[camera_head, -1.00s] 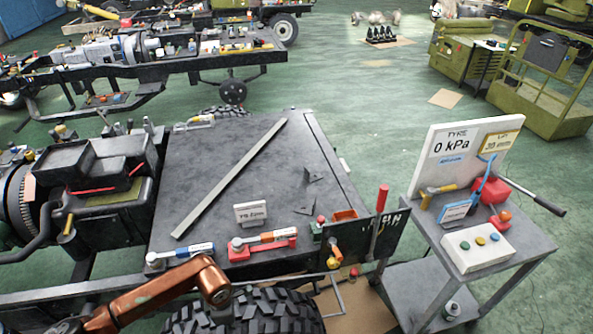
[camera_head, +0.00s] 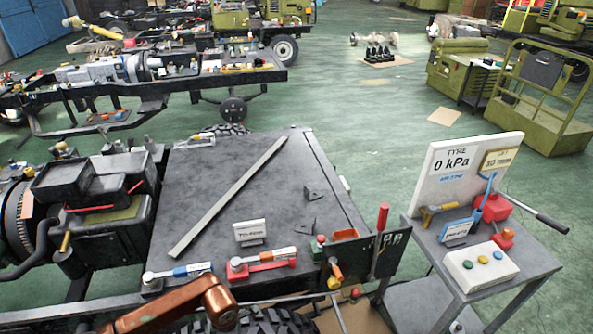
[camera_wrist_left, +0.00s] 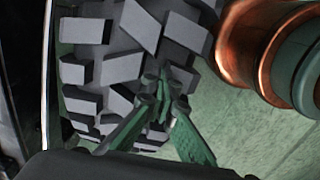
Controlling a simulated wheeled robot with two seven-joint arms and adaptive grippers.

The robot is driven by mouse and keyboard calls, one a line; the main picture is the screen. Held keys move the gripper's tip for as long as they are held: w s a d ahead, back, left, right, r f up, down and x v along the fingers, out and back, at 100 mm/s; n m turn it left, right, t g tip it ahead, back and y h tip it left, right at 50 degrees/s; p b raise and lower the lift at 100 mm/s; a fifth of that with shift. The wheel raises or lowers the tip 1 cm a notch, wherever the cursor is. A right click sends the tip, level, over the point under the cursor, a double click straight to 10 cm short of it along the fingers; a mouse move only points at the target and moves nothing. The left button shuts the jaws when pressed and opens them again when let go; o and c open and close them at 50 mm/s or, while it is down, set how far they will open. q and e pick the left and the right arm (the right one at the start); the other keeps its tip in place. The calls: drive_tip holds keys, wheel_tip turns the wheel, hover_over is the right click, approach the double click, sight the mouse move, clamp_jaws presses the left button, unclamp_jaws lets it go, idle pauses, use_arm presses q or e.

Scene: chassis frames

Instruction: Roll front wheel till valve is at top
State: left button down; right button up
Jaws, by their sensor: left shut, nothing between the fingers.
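The front wheel's black, chunky-treaded tyre (camera_head: 268,322) shows at the bottom edge of the head view, partly behind my copper-coloured left arm. In the left wrist view the tyre (camera_wrist_left: 110,60) fills the upper left and centre, with large tread blocks. My left gripper (camera_wrist_left: 160,85) is shut and empty, with its fingertips together in front of the tread. I cannot tell whether they touch it. The valve and the wheel's side face are hidden. My right gripper is in neither view.
The chassis deck (camera_head: 225,185) carries a long metal bar and small tools. At right a grey cart (camera_head: 480,278) holds a tyre gauge board (camera_head: 465,165) reading 0 kPa and a button box (camera_head: 480,265). Green floor is open behind the deck.

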use_arm(q)
drive_tip(key=shift+d+f, duration=0.35)
drive_tip(key=shift+d, duration=0.25)
drive_tip(key=shift+s+a, duration=0.1)
drive_tip(key=shift+a, duration=0.05)
drive_tip(key=shift+f, duration=0.1)
drive_tip(key=shift+w+d+f+b, duration=0.1)
drive_tip(key=shift+w+d+b, duration=0.1)
drive_tip(key=shift+d, duration=0.35)
drive_tip(key=shift+w+d+f+b, duration=0.1)
drive_tip(key=shift+d+b, duration=0.15)
drive_tip(key=shift+d, duration=0.25)
drive_tip(key=shift+w+d+b, duration=0.1)
drive_tip(key=shift+d+b, duration=0.1)
drive_tip(key=shift+d, duration=0.35)
drive_tip(key=shift+r, duration=0.1)
drive_tip(key=shift+w+r+p, duration=0.15)
drive_tip(key=shift+r+p, duration=0.35)
drive_tip(key=shift+r, duration=0.3)
wheel_tip(320, 180, up, 7)
drive_tip(key=p, duration=0.3)
drive_tip(key=shift+d+f, duration=0.1)
drive_tip(key=shift+d, duration=0.05)
